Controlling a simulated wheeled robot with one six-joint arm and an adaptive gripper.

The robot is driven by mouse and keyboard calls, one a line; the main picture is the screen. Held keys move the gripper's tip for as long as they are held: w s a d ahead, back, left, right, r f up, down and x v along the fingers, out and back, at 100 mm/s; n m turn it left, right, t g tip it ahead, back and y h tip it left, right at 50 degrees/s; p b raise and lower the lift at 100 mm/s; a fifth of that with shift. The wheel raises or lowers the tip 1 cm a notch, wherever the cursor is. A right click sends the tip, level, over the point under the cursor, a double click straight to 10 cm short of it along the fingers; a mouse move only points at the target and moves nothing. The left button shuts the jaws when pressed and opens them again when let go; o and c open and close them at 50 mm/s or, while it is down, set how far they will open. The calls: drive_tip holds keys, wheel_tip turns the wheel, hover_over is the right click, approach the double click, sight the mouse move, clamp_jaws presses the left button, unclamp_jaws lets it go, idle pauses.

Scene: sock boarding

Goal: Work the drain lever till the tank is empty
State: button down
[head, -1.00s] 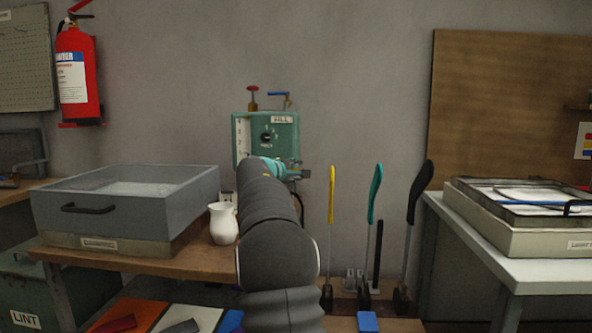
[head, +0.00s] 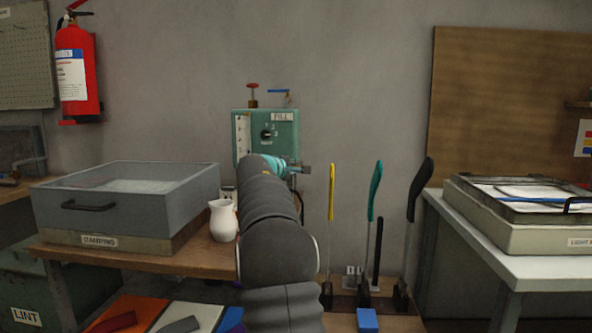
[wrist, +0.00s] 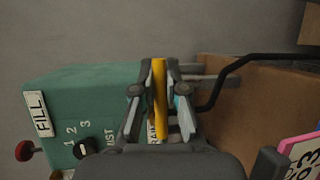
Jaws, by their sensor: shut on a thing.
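The green tank box (head: 283,130) stands against the wall, with a FILL label, a numbered dial and a white scale strip on its left. In the wrist view the box (wrist: 85,100) appears turned on its side. My gripper (wrist: 160,92) is shut on a yellow lever (wrist: 159,75), with one finger on each side of it. A partly covered label by the lever shows the letters RAIN. In the head view my arm hides the lever and most of the gripper (head: 285,166). The level in the tank cannot be read.
A red knob (head: 253,86) and blue-handled valve (head: 279,92) top the box. A white jug (head: 222,220) stands close left of my arm, beside a grey tray (head: 110,210). Upright handles, yellow (head: 331,190), teal (head: 375,190) and black (head: 419,188), stand to the right.

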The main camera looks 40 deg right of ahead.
drive_tip(key=n+h+b, duration=0.1)
drive_tip(key=r+n+b, duration=0.1)
drive_tip(key=n, duration=0.1)
drive_tip(key=r+n+h+b, duration=0.1)
drive_tip(key=n, duration=0.1)
drive_tip(key=shift+w+a+r+h, duration=0.15)
drive_tip(key=shift+w+a+h, duration=0.15)
drive_tip(key=shift+w, duration=0.05)
drive_tip(key=n, duration=0.2)
drive_tip(key=w+r+n+t+h+b, duration=0.1)
drive_tip(key=n, duration=0.1)
drive_tip(key=a+r+n+t+b, duration=0.1)
drive_tip(key=n, duration=0.1)
drive_tip(key=shift+w+h, duration=0.25)
drive_tip(key=shift+h, duration=0.15)
drive_tip(key=shift+a+n, duration=0.1)
drive_tip(key=shift+n, duration=0.2)
drive_tip(key=c, duration=1.2)
unclamp_jaws()
drive_tip(key=v, duration=1.2)
